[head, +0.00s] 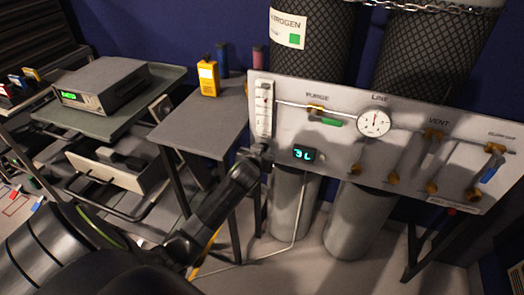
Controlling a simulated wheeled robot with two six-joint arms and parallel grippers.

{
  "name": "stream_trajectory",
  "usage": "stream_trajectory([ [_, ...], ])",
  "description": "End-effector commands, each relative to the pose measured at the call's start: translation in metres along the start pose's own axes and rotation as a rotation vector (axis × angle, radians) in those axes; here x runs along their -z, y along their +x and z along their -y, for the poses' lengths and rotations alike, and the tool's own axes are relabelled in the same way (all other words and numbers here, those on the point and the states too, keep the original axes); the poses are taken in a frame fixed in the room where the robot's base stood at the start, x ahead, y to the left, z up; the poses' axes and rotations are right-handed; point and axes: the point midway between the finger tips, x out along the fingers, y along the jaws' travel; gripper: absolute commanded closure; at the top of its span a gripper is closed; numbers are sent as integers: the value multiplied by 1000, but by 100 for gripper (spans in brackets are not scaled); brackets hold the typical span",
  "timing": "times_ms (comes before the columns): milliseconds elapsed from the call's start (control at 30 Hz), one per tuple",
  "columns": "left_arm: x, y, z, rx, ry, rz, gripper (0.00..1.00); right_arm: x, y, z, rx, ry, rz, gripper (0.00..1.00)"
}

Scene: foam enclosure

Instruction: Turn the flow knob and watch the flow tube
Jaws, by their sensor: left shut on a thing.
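The flow tube (264,108) is a pale upright strip with marks at the left end of the grey gas panel (352,160). The float inside is too small to make out. My left gripper (261,151) comes up from the lower left and is shut at the foot of the flow tube. The flow knob is there between its fingers, mostly hidden by them. A small display (304,154) to the right of the gripper shows lit cyan characters, which read like "3L". My right gripper is not in view.
The panel also carries a round gauge (374,122), a green-handled valve (331,122) and a blue-handled valve (490,172). Cylinders stand behind. A side table (195,133) holds a yellow handheld device (208,78). A cart at left holds a grey instrument (102,84).

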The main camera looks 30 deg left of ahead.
Motion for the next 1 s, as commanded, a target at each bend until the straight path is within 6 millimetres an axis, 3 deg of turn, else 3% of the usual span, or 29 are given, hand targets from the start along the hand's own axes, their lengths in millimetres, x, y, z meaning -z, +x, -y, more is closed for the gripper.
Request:
stream_trajectory([
  [33,-2,0,0,1,1,3,67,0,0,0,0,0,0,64],
  [200,-1,0,0,1,1,2,48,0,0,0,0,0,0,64],
  [567,0,-5,0,0,1,1,48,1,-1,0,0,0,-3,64],
  [767,0,-31,0,0,1,0,48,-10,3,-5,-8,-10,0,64],
  [1000,0,-76,0,0,0,2,48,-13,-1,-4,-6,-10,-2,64],
])
